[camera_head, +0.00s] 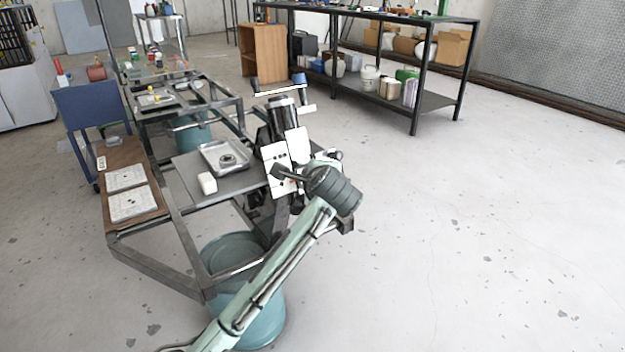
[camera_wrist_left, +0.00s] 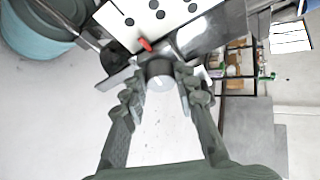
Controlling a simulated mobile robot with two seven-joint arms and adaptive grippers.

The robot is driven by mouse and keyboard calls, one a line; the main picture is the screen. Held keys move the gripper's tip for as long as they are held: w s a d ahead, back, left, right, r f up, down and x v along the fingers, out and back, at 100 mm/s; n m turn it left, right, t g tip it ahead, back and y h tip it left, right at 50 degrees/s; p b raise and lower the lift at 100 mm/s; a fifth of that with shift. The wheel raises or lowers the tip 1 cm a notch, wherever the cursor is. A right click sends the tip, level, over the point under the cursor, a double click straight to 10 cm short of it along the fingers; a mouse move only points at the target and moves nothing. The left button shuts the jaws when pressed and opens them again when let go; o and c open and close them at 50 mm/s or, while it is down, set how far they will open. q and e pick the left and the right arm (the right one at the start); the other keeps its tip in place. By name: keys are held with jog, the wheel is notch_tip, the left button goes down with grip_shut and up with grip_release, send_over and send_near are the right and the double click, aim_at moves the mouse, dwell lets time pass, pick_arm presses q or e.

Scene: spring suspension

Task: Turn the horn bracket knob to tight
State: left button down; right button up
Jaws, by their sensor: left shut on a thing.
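My left gripper (camera_head: 281,174) is at the white panel (camera_head: 276,156) with black dots on the dark upright assembly. In the left wrist view, my left gripper (camera_wrist_left: 161,80) has its two fingers closed on either side of a small grey round knob (camera_wrist_left: 160,69). A red pointer or mark (camera_wrist_left: 145,44) shows just above the knob, beside the white dotted panel (camera_wrist_left: 150,18). In the head view the knob is hidden by the gripper. The knob's exact setting cannot be read. My right gripper is not in view.
A grey bench with a metal tray (camera_head: 224,157) and a white block (camera_head: 207,183) stands left of the assembly. A teal bin (camera_head: 232,252) is under the bench, below my arm. A dark shelf (camera_head: 410,94) stands behind. The floor to the right is clear.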

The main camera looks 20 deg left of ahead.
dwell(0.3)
pick_arm(q)
jog(key=c, duration=1.2)
grip_release()
jog(key=v, duration=1.2)
